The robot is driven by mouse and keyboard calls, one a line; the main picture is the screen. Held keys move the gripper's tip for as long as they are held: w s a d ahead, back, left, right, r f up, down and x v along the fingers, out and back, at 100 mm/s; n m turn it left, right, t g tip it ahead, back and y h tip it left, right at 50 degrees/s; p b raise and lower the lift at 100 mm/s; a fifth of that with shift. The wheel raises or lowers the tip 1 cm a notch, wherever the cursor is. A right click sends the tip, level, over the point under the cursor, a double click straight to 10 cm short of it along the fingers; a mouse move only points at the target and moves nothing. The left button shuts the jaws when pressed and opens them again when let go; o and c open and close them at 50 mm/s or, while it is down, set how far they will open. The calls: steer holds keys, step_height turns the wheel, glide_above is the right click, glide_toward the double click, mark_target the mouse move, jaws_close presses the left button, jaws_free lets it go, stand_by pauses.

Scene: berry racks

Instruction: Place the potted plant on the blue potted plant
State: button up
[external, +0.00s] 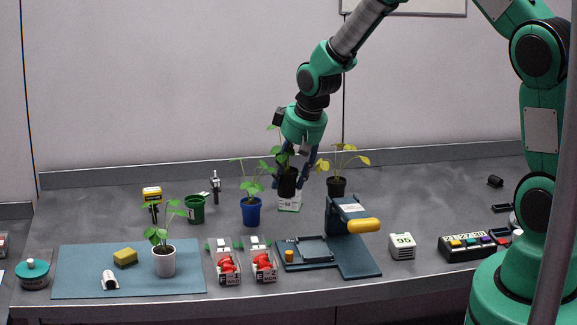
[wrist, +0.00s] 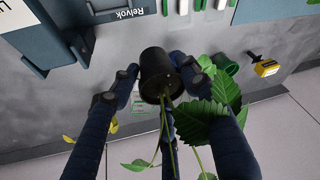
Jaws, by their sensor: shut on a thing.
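My gripper (external: 290,178) is shut on a potted plant (external: 287,187) with a black pot and green leaves. In the wrist view my gripper's (wrist: 156,80) dark fingers sit around the black pot (wrist: 157,68), and its stems and leaves spread toward the lower right. The blue potted plant (external: 251,211), a blue pot with green leaves, stands upright on the table just left of the held pot in the external view. Leaves of the two plants come close there; I cannot tell if they touch. I cannot make out the blue pot in the wrist view.
A white-and-green box (external: 290,204) shows below the held pot; contact is unclear. A yellow-leaved plant (external: 337,187) stands close right. A green cup (external: 195,211) is left, a dark blue press (external: 340,255) in front. A white-potted plant (external: 164,262) stands on a blue mat (external: 80,275).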

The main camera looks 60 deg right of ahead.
mark_target(290, 195)
steer(key=shift+s+a+f, duration=0.1)
steer(key=shift+s+a, duration=0.3)
steer(key=shift+s, duration=0.45)
steer(key=shift+s+a, duration=0.4)
steer(key=shift+s, duration=0.45)
steer(key=w+d, duration=0.1)
steer(key=w, duration=0.4)
steer(key=w+d+f, duration=0.1)
steer(key=w, duration=0.4)
steer(key=w+d, duration=0.1)
steer(key=w, duration=0.4)
steer(key=shift+w+d+f, duration=0.1)
steer(key=shift+w+f, duration=0.15)
steer(key=shift+w, duration=0.15)
steer(key=shift+f, duration=1.75)
steer(key=shift+f, duration=0.15)
steer(key=o, duration=1.2)
